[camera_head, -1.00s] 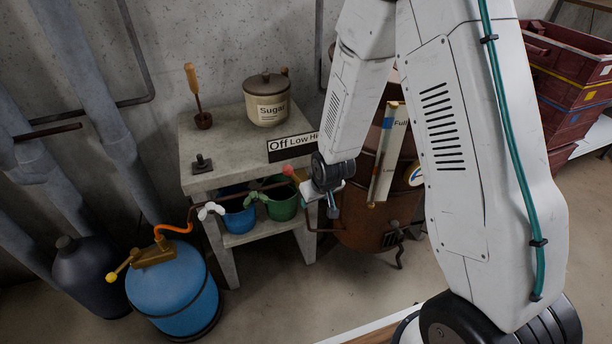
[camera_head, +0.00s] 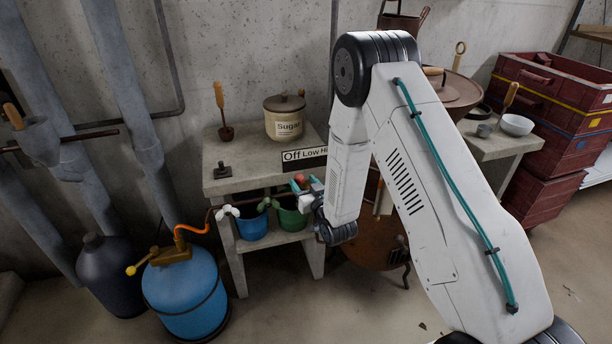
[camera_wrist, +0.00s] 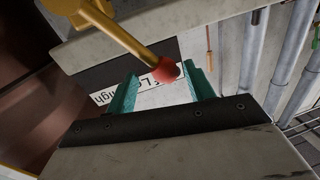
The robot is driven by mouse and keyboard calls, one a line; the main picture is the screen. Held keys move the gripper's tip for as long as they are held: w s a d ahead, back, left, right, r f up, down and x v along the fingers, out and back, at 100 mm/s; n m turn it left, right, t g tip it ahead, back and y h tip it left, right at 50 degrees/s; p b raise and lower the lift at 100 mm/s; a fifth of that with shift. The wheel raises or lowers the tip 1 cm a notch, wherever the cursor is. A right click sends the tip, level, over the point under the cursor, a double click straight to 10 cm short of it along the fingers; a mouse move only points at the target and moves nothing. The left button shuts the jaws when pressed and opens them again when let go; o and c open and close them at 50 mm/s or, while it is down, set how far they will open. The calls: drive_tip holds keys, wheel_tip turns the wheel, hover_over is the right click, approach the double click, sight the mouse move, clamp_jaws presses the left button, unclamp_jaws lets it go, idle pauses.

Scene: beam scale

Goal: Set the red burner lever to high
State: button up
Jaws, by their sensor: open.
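The red burner lever shows in the wrist view as a yellow rod with a red ball knob (camera_wrist: 166,70). It enters from the upper left, and the knob lies between and just beyond my gripper's teal fingertips (camera_wrist: 160,85). In the head view the red knob (camera_head: 300,179) shows beside my gripper (camera_head: 305,188), in front of the bench. My gripper is open, with a gap on both sides of the knob; I cannot tell if either finger touches it. The Off/Low/High sign (camera_head: 304,156) is on the bench front, its right end hidden by my arm.
A concrete bench (camera_head: 245,180) holds a sugar pot (camera_head: 284,122). Blue (camera_head: 250,224) and green (camera_head: 291,217) buckets stand on its lower shelf. A blue gas tank (camera_head: 184,290) stands left. A rusty boiler (camera_head: 374,245) is partly behind my arm. Red crates (camera_head: 550,100) stand right.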

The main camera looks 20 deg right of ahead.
sight(297, 176)
drive_tip(key=shift+w+a, duration=0.2)
drive_tip(key=shift+w, duration=0.6)
drive_tip(key=shift+w+a, duration=0.25)
drive_tip(key=shift+w, duration=0.5)
drive_tip(key=shift+w+a, duration=0.2)
drive_tip(key=shift+w, duration=0.6)
drive_tip(key=shift+c, duration=0.3)
